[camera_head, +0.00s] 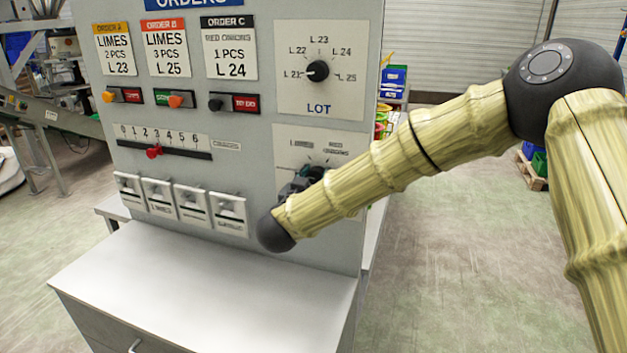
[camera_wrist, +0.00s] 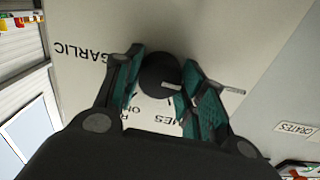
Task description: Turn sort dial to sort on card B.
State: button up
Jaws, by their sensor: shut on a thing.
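The sort dial (camera_wrist: 158,76) is a round black knob with a white mark, seen between my fingers in the wrist view. My gripper (camera_wrist: 160,84) is shut on it, a teal pad on either side. The picture is upside down there: GARLIC reads at left, and the lower labels are partly hidden by my fingers. The white mark points right and slightly down; its exact label is unclear. In the head view, my arm mostly hides the dial and gripper (camera_head: 303,178). Card B (camera_head: 166,47), under a red ORDER B header, reads LIMES, 3 PCS, L 25.
Above the dial is the black LOT dial (camera_head: 318,71). Card A (camera_head: 115,48) and card C (camera_head: 229,48) flank card B. Below are small switches, a red slider (camera_head: 154,152) and several white flip covers (camera_head: 228,213). A grey ledge (camera_head: 205,290) juts out beneath; open floor lies right.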

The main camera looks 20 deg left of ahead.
jog(key=shift+f, duration=0.1)
jog(key=m+b, duration=1.1)
jog(key=shift+m, duration=0.3)
dwell(0.5)
jog(key=o, duration=1.1)
jog(key=shift+s, duration=0.1)
jog(key=s, duration=1.2)
jog(key=shift+a, duration=0.2)
